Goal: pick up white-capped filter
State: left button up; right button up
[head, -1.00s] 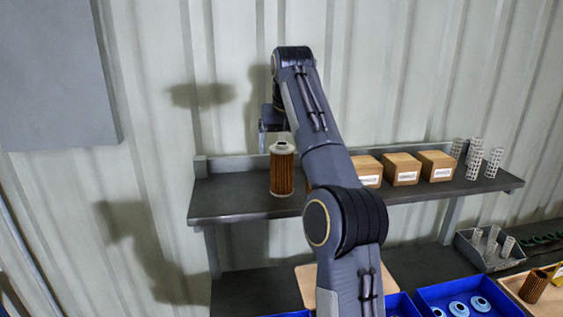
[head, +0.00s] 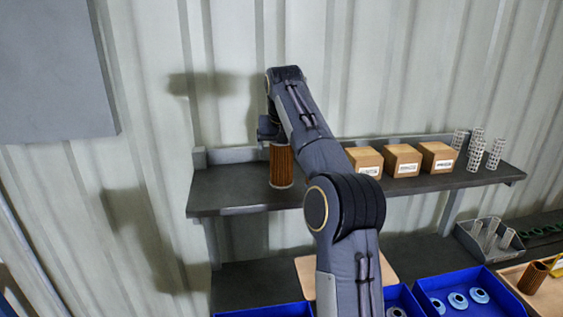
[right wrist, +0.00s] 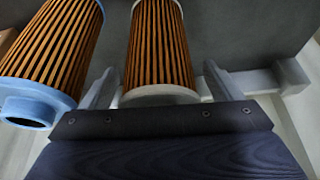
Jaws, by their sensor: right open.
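The white-capped filter (head: 281,168) stands upright on the shelf in the head view, a pleated orange-brown cylinder. Its white top is hidden there by my right gripper (head: 270,131), which is right over it. In the right wrist view the white-capped filter (right wrist: 162,45) shows with its pale cap end close to the palm. My right gripper (right wrist: 158,88) is open there, one finger on each side of the cap end, with small gaps visible. A blue-capped filter (right wrist: 50,50) stands beside it, close to the left finger. My left gripper is not in view.
The dark shelf (head: 232,192) also holds several cardboard boxes (head: 402,160) and white mesh tubes (head: 476,150) to the right. Below are blue bins (head: 432,293), a grey bin (head: 480,245) and another brown filter (head: 532,277). The shelf's left end is clear.

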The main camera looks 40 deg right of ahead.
jog(key=c, duration=1.1)
jog(key=shift+c, duration=0.2)
